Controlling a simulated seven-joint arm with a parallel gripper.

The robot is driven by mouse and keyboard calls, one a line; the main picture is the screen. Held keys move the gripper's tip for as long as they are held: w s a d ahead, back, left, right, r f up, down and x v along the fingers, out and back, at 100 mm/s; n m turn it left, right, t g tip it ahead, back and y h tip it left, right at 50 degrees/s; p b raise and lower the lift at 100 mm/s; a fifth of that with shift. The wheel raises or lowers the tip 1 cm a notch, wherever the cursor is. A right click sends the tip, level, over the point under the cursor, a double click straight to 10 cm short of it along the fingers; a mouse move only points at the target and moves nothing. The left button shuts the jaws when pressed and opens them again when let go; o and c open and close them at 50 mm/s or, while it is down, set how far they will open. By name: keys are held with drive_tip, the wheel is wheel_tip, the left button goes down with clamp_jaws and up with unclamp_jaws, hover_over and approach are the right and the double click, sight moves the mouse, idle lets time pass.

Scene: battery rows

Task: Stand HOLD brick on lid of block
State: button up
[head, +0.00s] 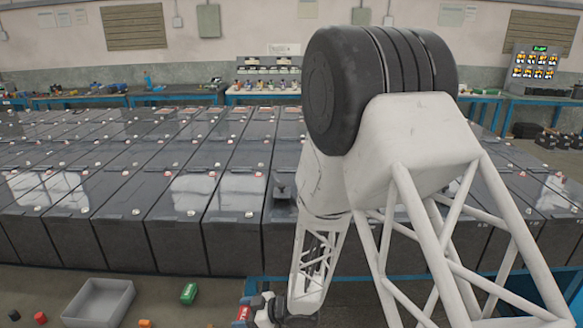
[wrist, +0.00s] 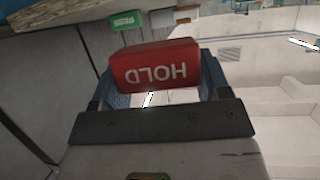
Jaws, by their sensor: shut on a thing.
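The red HOLD brick (wrist: 155,66) is between the blue fingers of my gripper (wrist: 162,75) in the wrist view. My gripper is shut on it, and its white lettering reads upside down there. In the head view a small red part of the HOLD brick (head: 243,314) shows at the bottom edge, beside my gripper, low in front of the battery blocks. The dark grey battery blocks (head: 233,240) stand in tight rows with shiny dark lids (head: 236,190). Which block is meant cannot be told. My arm hides part of the rows.
A green brick (head: 188,292) lies left of my gripper; it also shows in the wrist view (wrist: 127,20). An empty-looking grey tray (head: 72,314) sits at the lower left, with small black, red (head: 40,317) and orange pieces near it. Blue-framed workbenches stand along the back wall.

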drive_tip(key=w+d+f+m+t+h, duration=0.2)
drive_tip(key=w+d+f+m+t, duration=0.2)
drive_tip(key=w+d+f, duration=0.4)
drive_tip(key=w+d+f+m+t+h, duration=0.2)
drive_tip(key=w+d+f+m+t, duration=0.3)
drive_tip(key=w, duration=0.5)
drive_tip(key=w+d+f+m+t+h, duration=0.1)
drive_tip(key=w+d+f+m+h, duration=0.1)
drive_tip(key=d, duration=0.4)
drive_tip(key=w+d+f+m+t+h, duration=0.1)
drive_tip(key=w+d+f+m+h, duration=0.1)
drive_tip(key=d, duration=0.4)
drive_tip(key=w+d+f+m+h, duration=0.1)
drive_tip(key=d+f+m+h, duration=0.2)
drive_tip(key=d+f+h, duration=0.2)
drive_tip(key=shift+w+d+f+t, duration=0.15)
drive_tip(key=shift+w+d+t, duration=0.25)
drive_tip(key=shift+d, duration=0.7)
drive_tip(key=shift+a, duration=0.1)
